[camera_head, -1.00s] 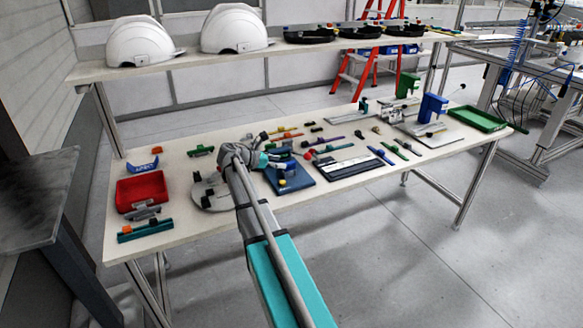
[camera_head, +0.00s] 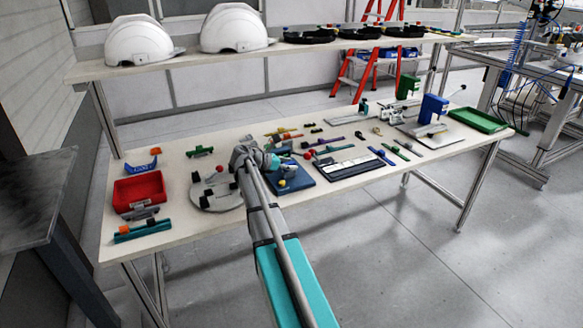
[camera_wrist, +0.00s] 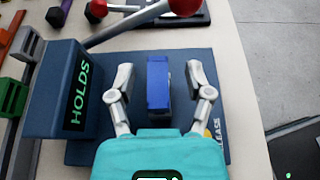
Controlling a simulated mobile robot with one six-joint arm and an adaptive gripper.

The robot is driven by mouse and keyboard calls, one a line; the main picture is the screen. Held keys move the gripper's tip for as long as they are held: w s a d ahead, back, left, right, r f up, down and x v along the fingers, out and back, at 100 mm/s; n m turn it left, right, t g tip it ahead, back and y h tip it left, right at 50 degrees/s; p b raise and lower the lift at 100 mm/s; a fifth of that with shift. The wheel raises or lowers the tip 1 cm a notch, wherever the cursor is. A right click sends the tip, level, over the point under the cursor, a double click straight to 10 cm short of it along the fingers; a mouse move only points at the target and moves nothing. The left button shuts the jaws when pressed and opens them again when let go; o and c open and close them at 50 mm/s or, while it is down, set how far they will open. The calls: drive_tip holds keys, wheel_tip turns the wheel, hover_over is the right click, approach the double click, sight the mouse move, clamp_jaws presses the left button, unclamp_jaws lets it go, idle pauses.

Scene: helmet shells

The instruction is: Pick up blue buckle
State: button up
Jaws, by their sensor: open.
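The blue buckle (camera_wrist: 158,84) is a small blue block on a dark blue board. In the wrist view it lies between the two fingers of my open gripper (camera_wrist: 160,88), with a gap on each side. The dark blue board (camera_wrist: 224,122) carries a raised block (camera_wrist: 62,88) marked HOLDS on the left and the partly covered word "EASE" on the right. In the head view my gripper is at the left part of the board (camera_head: 298,184), and my arm hides the buckle.
A grey lever with a red knob (camera_wrist: 184,6) crosses the top of the wrist view. A red tray (camera_head: 139,190) stands at the table's left end. A grey disc (camera_head: 215,194) with black blocks lies left of my arm. White helmet shells (camera_head: 138,42) rest on the upper shelf.

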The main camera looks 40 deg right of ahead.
clamp_jaws()
drive_tip(key=shift+r, duration=0.1)
idle(0.4)
wheel_tip(320, 180, up, 3)
drive_tip(key=p, duration=0.3)
drive_tip(key=shift+f, duration=0.2)
drive_tip(key=s+d+r+p, duration=0.3)
drive_tip(key=s+r+p, duration=0.7)
drive_tip(key=s, duration=0.3)
drive_tip(key=shift+s+d, duration=0.15)
drive_tip(key=shift+s, duration=0.15)
drive_tip(key=shift+r, duration=0.1)
